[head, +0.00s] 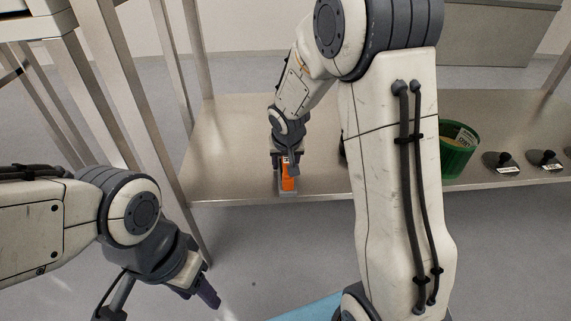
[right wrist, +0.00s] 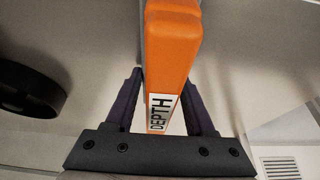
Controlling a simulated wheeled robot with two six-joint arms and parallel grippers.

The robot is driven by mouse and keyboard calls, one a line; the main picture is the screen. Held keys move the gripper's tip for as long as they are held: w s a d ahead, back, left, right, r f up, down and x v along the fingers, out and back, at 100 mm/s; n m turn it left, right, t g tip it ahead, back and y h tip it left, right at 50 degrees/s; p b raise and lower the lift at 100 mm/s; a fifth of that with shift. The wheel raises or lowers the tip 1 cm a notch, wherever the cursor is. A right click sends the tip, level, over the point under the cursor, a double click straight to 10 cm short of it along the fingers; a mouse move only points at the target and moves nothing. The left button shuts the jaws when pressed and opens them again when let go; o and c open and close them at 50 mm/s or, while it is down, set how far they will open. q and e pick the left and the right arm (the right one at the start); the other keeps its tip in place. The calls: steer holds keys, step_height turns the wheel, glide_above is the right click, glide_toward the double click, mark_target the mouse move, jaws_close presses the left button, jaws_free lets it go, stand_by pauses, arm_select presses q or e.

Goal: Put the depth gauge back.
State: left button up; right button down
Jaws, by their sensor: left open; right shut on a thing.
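The depth gauge (head: 288,183) is an orange block over the steel bench, near its front edge, in the head view. In the right wrist view the depth gauge (right wrist: 172,62) shows its white label reading DEPTH. My right gripper (head: 287,160) is shut on it, with one dark finger on each side in the right wrist view (right wrist: 164,100). A grey part shows beside the gauge's lower end; I cannot tell whether it is a holder or whether the gauge touches the bench. My left gripper (head: 207,297) is open and empty, low in front of the bench.
The steel bench (head: 230,130) is clear left of the gauge. A green bin (head: 457,155) and two dark labelled stands (head: 502,163) (head: 545,161) stand on its right. A metal post (head: 165,150) rises at left. A dark round object (right wrist: 28,90) shows in the right wrist view.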

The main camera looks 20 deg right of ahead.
steer(key=shift+f, duration=0.2)
steer(key=shift+c, duration=1.3)
jaws_free()
steer(key=shift+r, duration=0.1)
steer(key=shift+r, duration=0.2)
steer(key=p+v, duration=0.7)
steer(key=v, duration=0.5)
steer(key=s+a+r+n+g+y, duration=0.1)
steer(key=s+a+n, duration=0.4)
steer(key=s, duration=0.8)
steer(key=s+a+r+n+g+y, duration=0.1)
steer(key=s+a+r+n+g, duration=0.1)
steer(key=s+a+n, duration=0.3)
steer(key=s+a+g, duration=0.1)
steer(key=s+a, duration=0.3)
steer(key=s, duration=0.4)
steer(key=shift+a+n, duration=0.3)
steer(key=shift+a, duration=0.1)
